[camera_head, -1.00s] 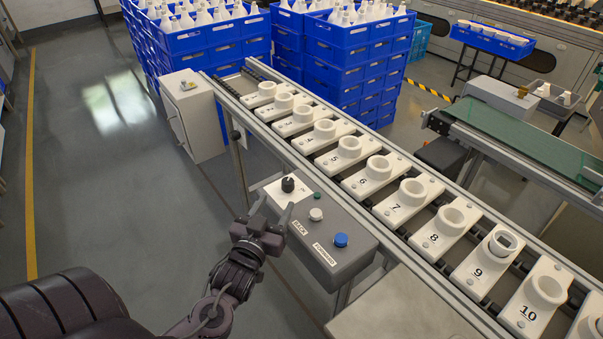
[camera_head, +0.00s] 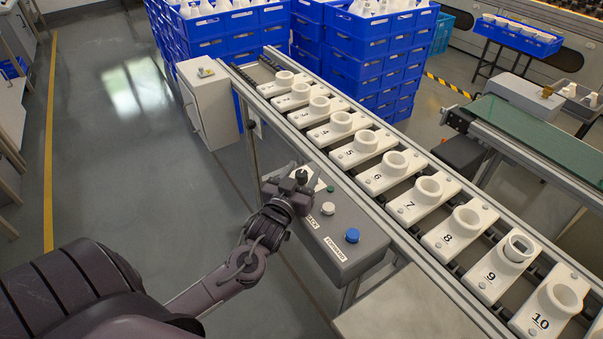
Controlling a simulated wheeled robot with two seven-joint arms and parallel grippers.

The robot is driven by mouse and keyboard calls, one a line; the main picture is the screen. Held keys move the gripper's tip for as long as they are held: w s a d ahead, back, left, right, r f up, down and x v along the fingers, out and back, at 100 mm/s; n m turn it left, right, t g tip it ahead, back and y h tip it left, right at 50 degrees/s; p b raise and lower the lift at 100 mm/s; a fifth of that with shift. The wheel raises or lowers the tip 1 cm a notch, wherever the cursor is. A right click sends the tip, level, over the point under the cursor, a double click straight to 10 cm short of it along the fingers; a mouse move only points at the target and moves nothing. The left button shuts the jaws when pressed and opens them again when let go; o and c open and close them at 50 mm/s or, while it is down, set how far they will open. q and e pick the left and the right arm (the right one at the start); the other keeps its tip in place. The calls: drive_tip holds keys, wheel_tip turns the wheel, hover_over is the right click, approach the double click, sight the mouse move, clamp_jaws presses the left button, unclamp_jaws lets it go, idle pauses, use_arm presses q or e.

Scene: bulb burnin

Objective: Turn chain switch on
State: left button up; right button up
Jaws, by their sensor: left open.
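The chain switch is a black rotary knob (camera_head: 301,176) on a white plate (camera_head: 316,173) at the left end of the grey control box (camera_head: 352,262). My left gripper (camera_head: 300,179) is open at the knob, with its fingers on either side of it in the picture. Whether a finger touches the knob cannot be told. The gripper body hides part of the plate and part of the BACK label. My right gripper is not in view.
A small green light (camera_head: 330,189), a white button (camera_head: 328,208) and a blue button (camera_head: 352,235) sit on the box. The conveyor (camera_head: 392,233) with numbered white sockets runs close behind. Blue crates (camera_head: 366,60) stand beyond. Floor is free at left.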

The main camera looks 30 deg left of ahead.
use_arm(q)
drive_tip(key=shift+c, duration=0.4)
drive_tip(key=c, duration=0.9)
drive_tip(key=shift+o, duration=0.2)
